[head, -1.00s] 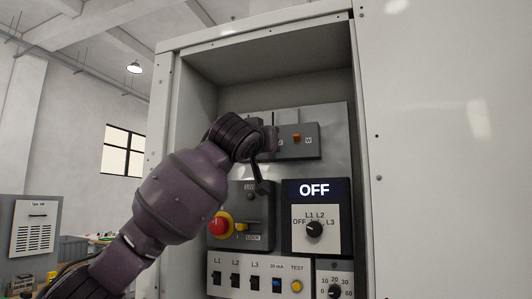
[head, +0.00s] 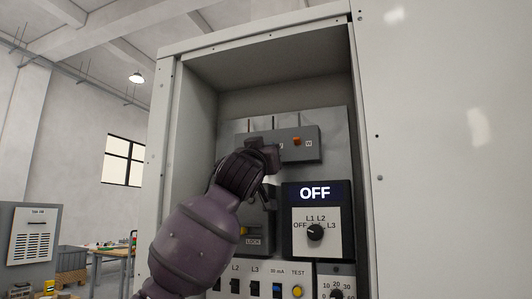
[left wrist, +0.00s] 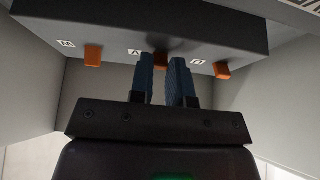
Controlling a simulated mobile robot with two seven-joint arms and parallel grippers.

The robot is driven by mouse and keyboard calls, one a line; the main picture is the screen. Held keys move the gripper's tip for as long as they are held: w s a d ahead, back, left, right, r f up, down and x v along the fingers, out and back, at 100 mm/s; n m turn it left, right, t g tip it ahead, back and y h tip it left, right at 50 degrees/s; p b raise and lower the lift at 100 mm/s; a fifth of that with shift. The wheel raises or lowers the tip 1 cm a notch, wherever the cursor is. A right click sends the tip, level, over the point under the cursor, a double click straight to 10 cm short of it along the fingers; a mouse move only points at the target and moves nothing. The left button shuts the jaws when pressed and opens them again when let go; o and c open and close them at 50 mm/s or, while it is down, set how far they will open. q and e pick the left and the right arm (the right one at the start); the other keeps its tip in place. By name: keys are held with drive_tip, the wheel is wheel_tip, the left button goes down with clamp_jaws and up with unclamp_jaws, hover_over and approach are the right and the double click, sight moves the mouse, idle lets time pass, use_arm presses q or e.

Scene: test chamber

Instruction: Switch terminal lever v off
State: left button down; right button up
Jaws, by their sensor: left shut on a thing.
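The dark terminal block (head: 313,157) is fixed high on the panel inside the cabinet. Lever v (left wrist: 160,60) is the middle one, beside the inverted V label. Lever w (left wrist: 93,56) is to its left and lever u (left wrist: 222,70) to its right. My left gripper (left wrist: 163,64) has its blue fingers on both sides of lever v, shut on it. In the head view lever w (head: 297,142) shows, and my gripper and wrist hide levers v and u. My right gripper is not in view.
Below the block, an OFF display (head: 315,192) sits above a rotary selector (head: 315,232). Small switches and a yellow TEST button (head: 297,291) are lower down. The cabinet's left wall (head: 190,150) stands close to my left arm.

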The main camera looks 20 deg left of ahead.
use_arm(q)
drive_tip(key=c, duration=1.1)
unclamp_jaws()
drive_tip(key=b+v, duration=0.1)
drive_tip(key=v, duration=0.9)
drive_tip(key=shift+s+f, duration=0.25)
drive_tip(key=shift+s, duration=0.1)
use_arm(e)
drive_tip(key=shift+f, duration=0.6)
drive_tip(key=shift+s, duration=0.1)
